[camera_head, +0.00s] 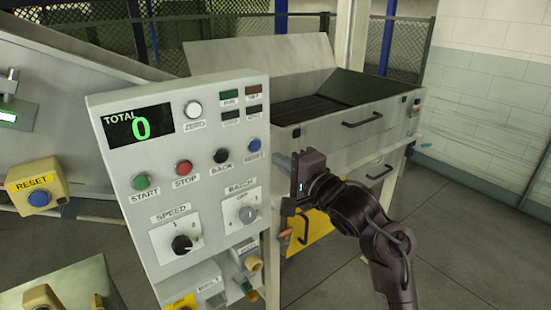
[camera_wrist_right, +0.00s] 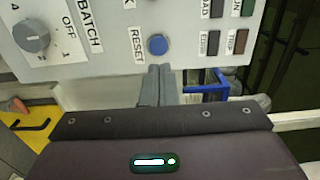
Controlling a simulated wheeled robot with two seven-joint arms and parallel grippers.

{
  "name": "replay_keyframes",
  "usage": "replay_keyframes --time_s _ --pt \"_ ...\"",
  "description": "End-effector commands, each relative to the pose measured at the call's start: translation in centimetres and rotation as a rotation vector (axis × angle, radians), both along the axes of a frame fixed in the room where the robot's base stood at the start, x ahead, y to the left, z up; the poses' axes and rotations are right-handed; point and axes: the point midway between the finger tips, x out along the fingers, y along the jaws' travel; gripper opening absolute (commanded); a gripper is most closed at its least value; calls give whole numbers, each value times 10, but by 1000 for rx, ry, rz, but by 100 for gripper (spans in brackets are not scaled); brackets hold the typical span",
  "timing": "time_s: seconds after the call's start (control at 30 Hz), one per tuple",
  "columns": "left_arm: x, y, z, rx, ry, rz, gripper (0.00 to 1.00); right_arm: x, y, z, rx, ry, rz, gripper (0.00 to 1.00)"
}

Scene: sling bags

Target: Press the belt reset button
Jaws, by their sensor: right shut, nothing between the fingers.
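The control panel (camera_head: 200,190) faces me, with a blue RESET button (camera_head: 254,145) at the right end of its button row. The same RESET button (camera_wrist_right: 157,45) shows in the right wrist view, beside its RESET label. My right gripper (camera_head: 277,160) is shut and empty, at the panel's right side. In the right wrist view its fingertips (camera_wrist_right: 160,68) point at the panel just below the button in the picture. A small gap shows there; whether they touch the panel I cannot tell. A second blue button marked RESET sits on a yellow box (camera_head: 35,183) at far left. My left gripper is out of view.
START (camera_head: 140,182), STOP (camera_head: 184,168) and BACK (camera_head: 221,156) buttons sit left of RESET. SPEED (camera_head: 182,244) and BATCH (camera_head: 247,214) knobs are below. The display (camera_head: 138,127) reads TOTAL 0. A grey metal bin (camera_head: 345,110) stands behind my right gripper.

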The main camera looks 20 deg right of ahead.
Motion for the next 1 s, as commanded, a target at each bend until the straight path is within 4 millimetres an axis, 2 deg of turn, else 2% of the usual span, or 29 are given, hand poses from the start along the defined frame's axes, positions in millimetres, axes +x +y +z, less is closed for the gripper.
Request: replay_keyframes --time_s 0.27,0.4,0.63,1.0 --pt "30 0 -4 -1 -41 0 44 -43 -16 -2 -4 1 -2 0" --pt "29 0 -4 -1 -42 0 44 -57 -21 0 -2 -1 0 0" --pt "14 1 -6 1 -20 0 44 -63 -23 0 -2 2 0 0" --pt "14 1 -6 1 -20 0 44 -63 -23 0 -2 2 0 0"
